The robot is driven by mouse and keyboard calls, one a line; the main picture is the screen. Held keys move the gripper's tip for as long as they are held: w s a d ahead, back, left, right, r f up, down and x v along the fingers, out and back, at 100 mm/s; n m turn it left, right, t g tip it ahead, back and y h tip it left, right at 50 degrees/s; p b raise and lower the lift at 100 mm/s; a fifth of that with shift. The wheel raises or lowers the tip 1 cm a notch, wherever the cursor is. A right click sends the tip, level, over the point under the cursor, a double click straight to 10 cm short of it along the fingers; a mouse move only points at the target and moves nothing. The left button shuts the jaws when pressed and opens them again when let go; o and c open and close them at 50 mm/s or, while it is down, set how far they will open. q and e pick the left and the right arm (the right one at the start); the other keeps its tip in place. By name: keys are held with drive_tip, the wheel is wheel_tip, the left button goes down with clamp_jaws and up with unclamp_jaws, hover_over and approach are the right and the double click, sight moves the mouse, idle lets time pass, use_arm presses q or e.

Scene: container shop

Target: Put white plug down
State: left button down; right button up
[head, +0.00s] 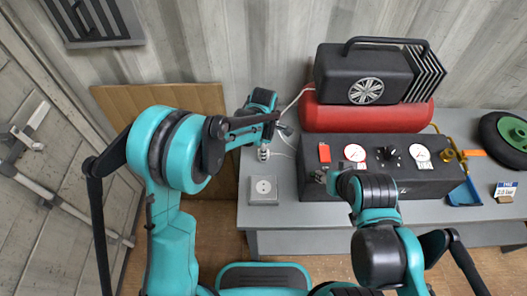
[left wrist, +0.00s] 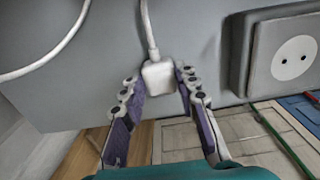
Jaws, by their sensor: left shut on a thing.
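The white plug (left wrist: 158,75) is between the fingertips of my left gripper (left wrist: 160,84), which is shut on it. Its white cable (left wrist: 148,28) runs up out of the left wrist view. In the head view my left gripper (head: 263,153) is over the left end of the grey table (head: 290,208), just behind the socket box (head: 263,190). The socket (left wrist: 293,57) shows at the right in the left wrist view, apart from the plug. My right gripper (head: 323,177) is at the left front of the black panel; its fingers are too small to read.
The black panel (head: 430,182) carries gauges and a red switch (head: 324,152). Behind it are a red tank (head: 340,118) and a black compressor (head: 365,75). Some tabletop around the socket box is bare.

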use_arm(q)
drive_tip(key=shift+f+b, duration=0.3)
drive_tip(key=shift+f, duration=0.05)
drive_tip(key=c, duration=1.1)
unclamp_jaws()
drive_tip(key=shift+c, duration=0.2)
drive_tip(key=shift+r, duration=0.1)
